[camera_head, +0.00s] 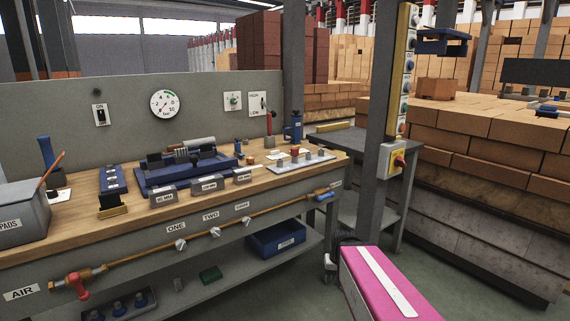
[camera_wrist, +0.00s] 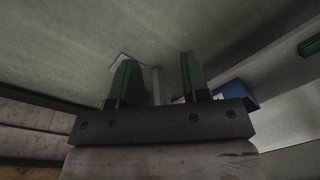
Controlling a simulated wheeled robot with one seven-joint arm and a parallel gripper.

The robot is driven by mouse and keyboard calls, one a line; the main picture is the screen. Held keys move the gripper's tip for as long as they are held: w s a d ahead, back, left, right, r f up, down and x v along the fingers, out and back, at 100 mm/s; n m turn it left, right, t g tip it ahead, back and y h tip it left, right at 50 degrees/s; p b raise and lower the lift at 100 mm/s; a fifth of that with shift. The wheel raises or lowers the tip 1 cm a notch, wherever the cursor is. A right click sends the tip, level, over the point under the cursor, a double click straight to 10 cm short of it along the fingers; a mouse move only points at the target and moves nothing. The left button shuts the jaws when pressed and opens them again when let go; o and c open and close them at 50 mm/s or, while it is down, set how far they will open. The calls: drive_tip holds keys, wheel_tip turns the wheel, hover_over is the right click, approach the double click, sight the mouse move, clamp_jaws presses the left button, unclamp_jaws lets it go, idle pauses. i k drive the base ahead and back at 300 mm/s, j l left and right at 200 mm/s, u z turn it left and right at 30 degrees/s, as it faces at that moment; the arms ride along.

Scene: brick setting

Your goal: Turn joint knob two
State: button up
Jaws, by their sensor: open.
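In the head view a copper-coloured pipe (camera_head: 140,256) runs along the front of the workbench, with small pale knobs on it. The knob by the label TWO (camera_head: 210,216) is the middle one (camera_head: 215,232). Knob one (camera_head: 181,245) is left of it, and a third knob (camera_head: 246,221) is right of it. My gripper (camera_wrist: 160,65) shows in the wrist view with its two green fingers apart and nothing clearly held between them. It faces a plain grey-green surface. I cannot make out a knob in the wrist view, and my gripper does not show in the head view.
A red-handled valve (camera_head: 77,286) is at the pipe's left end and a blue-handled one (camera_head: 323,195) at its right. A blue bin (camera_head: 276,239) sits on the lower shelf. A grey post (camera_head: 376,150) with a yellow control panel (camera_head: 403,70) stands right of the bench. Brick stacks (camera_head: 490,140) fill the right.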

sight(215, 232)
drive_tip(key=j+u, duration=0.15)
drive_tip(key=u, duration=1.05)
drive_tip(key=i+l, duration=0.05)
